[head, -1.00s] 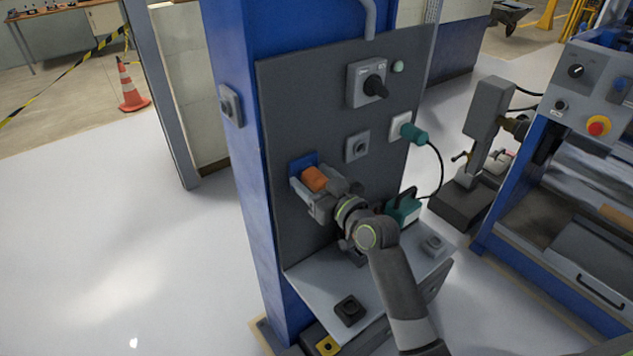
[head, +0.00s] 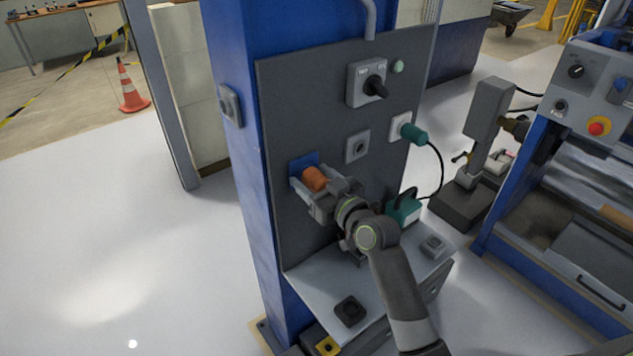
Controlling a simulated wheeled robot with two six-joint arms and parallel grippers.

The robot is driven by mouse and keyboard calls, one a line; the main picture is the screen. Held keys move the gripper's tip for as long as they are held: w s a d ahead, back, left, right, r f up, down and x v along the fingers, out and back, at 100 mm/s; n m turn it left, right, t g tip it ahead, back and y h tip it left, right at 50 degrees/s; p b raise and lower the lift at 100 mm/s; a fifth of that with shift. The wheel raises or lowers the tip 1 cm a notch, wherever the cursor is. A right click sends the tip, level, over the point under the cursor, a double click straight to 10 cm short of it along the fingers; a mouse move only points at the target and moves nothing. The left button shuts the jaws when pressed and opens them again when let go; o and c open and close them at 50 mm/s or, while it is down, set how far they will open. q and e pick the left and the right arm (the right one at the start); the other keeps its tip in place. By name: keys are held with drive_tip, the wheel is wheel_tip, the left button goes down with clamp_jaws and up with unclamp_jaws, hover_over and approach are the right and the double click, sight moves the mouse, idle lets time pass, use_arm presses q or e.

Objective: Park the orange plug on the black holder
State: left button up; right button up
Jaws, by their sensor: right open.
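The orange plug (head: 314,179) sits in the blue socket (head: 299,160) on the dark grey panel. My right gripper (head: 321,190) is open at the plug, its fingers on either side of it; whether either finger touches it I cannot tell. The black holder (head: 350,311) is a square block with a round recess, lying on the light grey shelf (head: 316,288) below the panel. It looks empty. My left gripper is not in view.
A teal plug (head: 413,134) with a black cable sits in a white socket, and a teal box (head: 405,208) stands on the shelf. A grey block (head: 433,246) lies at the shelf's right. A rotary switch (head: 375,87) is above. A blue machine (head: 560,180) stands right.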

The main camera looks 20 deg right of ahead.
drive_tip(key=c, duration=1.3)
drive_tip(key=shift+s+f, duration=0.1)
drive_tip(key=shift+f, duration=0.05)
drive_tip(key=shift+s+d, duration=0.1)
drive_tip(key=shift+v, duration=1.05)
drive_tip(key=shift+s, duration=0.15)
